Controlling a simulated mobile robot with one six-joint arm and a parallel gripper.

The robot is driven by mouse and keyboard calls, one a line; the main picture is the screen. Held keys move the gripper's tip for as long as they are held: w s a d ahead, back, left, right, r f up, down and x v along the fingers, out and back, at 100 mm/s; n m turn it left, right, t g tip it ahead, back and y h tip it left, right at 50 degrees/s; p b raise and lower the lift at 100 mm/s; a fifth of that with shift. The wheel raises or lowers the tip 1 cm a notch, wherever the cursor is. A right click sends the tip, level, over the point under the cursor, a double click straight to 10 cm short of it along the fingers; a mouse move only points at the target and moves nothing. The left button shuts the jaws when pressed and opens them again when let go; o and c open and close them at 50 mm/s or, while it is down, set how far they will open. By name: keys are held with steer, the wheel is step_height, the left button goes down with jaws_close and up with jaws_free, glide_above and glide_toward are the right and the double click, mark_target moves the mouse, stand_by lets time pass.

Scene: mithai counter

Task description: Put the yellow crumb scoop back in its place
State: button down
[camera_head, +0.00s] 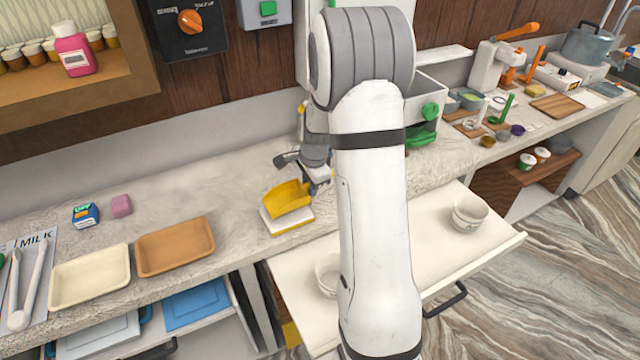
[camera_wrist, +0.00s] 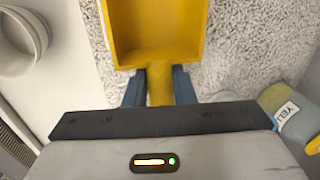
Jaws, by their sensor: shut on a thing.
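The yellow crumb scoop (camera_head: 287,197) is over the counter, just left of my arm in the head view. Below it a white, flat block-like base (camera_head: 285,219) shows at the counter's front edge; I cannot tell whether the scoop touches it. In the wrist view the scoop's tray (camera_wrist: 155,35) points away from me. My gripper (camera_wrist: 160,85) is shut on its short yellow handle, one blue-grey finger on each side. In the head view my gripper (camera_head: 314,172) is partly hidden by my arm.
An open drawer (camera_head: 420,245) with white bowls (camera_head: 470,213) juts out below the counter. A brown tray (camera_head: 175,246), a cream tray (camera_head: 90,277) and a pink block (camera_head: 121,206) lie to the left. A bottle with a yellow cap (camera_wrist: 295,115) stands close right of my gripper.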

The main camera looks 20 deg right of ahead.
steer(key=shift+f, duration=0.9)
steer(key=c, duration=1.2)
jaws_free()
steer(key=shift+f, duration=0.15)
steer(key=s+a+r+n+b, duration=0.1)
steer(key=s+a+r+n, duration=0.3)
steer(key=r, duration=0.4)
steer(key=s+a+r+n+b, duration=0.1)
steer(key=s+a+r+n, duration=0.1)
steer(key=s+a+r, duration=0.35)
steer(key=s+a+r+n, duration=0.1)
steer(key=s+r+n, duration=0.1)
steer(key=s+n, duration=0.3)
steer(key=s+a+r+n+t, duration=0.1)
steer(key=s+r+n, duration=0.2)
steer(key=s, duration=0.9)
steer(key=n, duration=0.3)
steer(key=shift+a+r, duration=0.15)
steer(key=shift+a, duration=0.05)
